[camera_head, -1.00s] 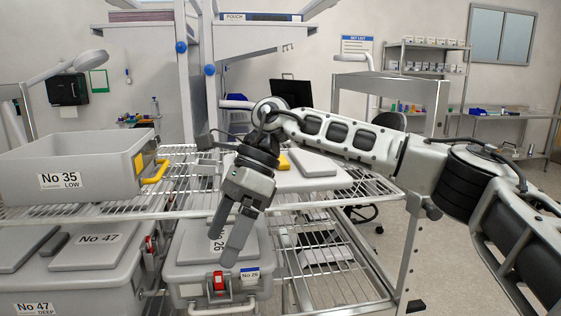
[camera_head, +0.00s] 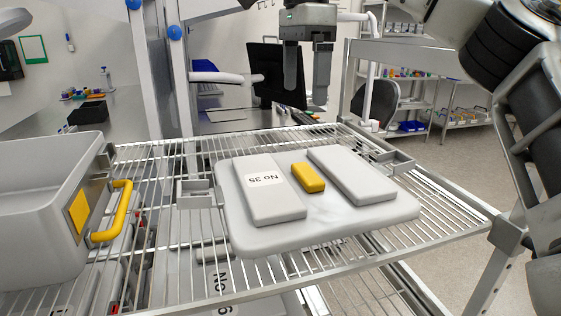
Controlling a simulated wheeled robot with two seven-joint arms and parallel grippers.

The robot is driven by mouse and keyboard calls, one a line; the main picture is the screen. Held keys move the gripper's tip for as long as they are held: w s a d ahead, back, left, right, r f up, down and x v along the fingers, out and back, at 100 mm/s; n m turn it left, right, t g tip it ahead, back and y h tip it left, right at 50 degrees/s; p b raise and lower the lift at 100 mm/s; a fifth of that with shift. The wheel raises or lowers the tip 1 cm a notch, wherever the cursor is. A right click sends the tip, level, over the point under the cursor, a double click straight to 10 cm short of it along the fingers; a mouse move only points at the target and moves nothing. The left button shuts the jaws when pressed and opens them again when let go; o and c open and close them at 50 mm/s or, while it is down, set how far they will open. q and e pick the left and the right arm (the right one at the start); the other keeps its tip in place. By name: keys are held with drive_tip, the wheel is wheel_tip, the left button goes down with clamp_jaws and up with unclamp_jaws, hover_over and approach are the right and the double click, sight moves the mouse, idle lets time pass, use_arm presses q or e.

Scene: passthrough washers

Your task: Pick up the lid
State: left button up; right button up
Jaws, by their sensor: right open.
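The lid (camera_head: 318,221) is a pale grey, rounded slab lying flat on the wire shelf. Two raised grey blocks stand on it, one labelled "No 35", with a small yellow block (camera_head: 308,178) between them. My right gripper (camera_head: 305,98) is above and beyond the lid's far side, pointing down. Its two fingers are apart with nothing between them, and it does not touch the lid. My left gripper is not in view.
An open grey bin (camera_head: 40,215) with a yellow handle (camera_head: 112,212) stands left of the lid on the wire shelf (camera_head: 190,262). Shelf posts rise behind at the left. A dark monitor (camera_head: 268,75) is in the background.

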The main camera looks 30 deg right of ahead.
drive_tip(key=b, duration=0.3)
hover_over(299, 173)
drive_tip(key=f, duration=0.9)
drive_tip(key=shift+s+d, duration=0.3)
drive_tip(key=shift+s, duration=0.05)
drive_tip(key=shift+f, duration=0.65)
drive_tip(key=f, duration=0.4)
drive_tip(key=shift+w+a+f, duration=0.2)
drive_tip(key=shift+w+a, duration=0.05)
drive_tip(key=shift+w, duration=0.1)
drive_tip(key=shift+f, duration=0.25)
drive_tip(key=c, duration=1.3)
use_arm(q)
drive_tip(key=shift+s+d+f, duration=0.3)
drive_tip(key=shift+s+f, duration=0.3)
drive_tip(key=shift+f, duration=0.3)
use_arm(e)
drive_tip(key=shift+r, duration=0.1)
drive_tip(key=shift+c, duration=0.8)
drive_tip(key=shift+r, duration=0.1)
